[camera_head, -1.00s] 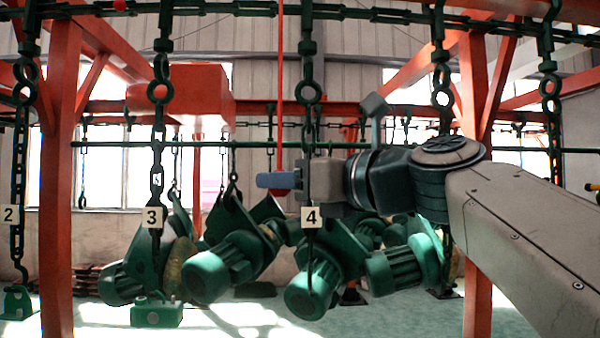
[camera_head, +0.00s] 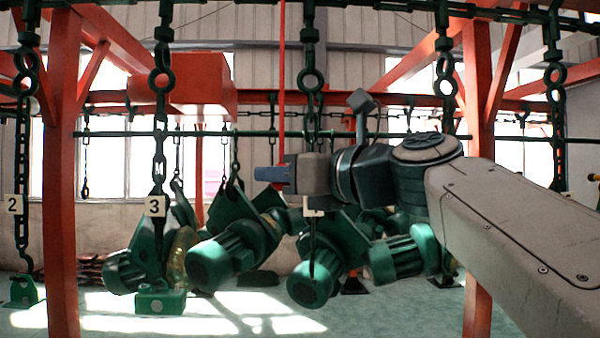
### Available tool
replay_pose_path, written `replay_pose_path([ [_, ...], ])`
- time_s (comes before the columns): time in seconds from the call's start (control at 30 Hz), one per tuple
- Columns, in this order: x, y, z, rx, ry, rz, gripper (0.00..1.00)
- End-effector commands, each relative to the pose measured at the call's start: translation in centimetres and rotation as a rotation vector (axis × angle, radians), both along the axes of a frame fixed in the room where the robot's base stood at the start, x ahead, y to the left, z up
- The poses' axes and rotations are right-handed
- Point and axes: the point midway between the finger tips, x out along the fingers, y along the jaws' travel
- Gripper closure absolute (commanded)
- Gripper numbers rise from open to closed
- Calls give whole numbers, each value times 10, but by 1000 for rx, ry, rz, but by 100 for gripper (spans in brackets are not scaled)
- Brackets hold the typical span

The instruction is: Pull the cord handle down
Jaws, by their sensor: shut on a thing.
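A thin red cord (camera_head: 281,80) hangs from the top of the view, left of the middle, and runs down to my gripper. My gripper (camera_head: 272,174) points left, with a blue-grey finger at its tip. It is shut at the cord's lower end, on the cord handle. The handle itself is mostly hidden by the finger and the gripper body, so its shape is hard to make out.
Green chains hang on both sides, one with a tag marked 3 (camera_head: 155,206). Another tag (camera_head: 313,206) is partly covered by my gripper. Several green motors (camera_head: 224,258) hang below. A red post (camera_head: 62,180) stands at left.

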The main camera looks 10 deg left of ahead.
Motion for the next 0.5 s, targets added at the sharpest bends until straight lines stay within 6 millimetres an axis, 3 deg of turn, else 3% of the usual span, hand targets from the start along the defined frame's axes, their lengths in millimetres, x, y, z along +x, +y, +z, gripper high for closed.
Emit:
replay_pose_path([
  [0.23,0,0,-37,-1,3,1,100],
  [0.5,0,0,-38,-2,3,0,100],
])
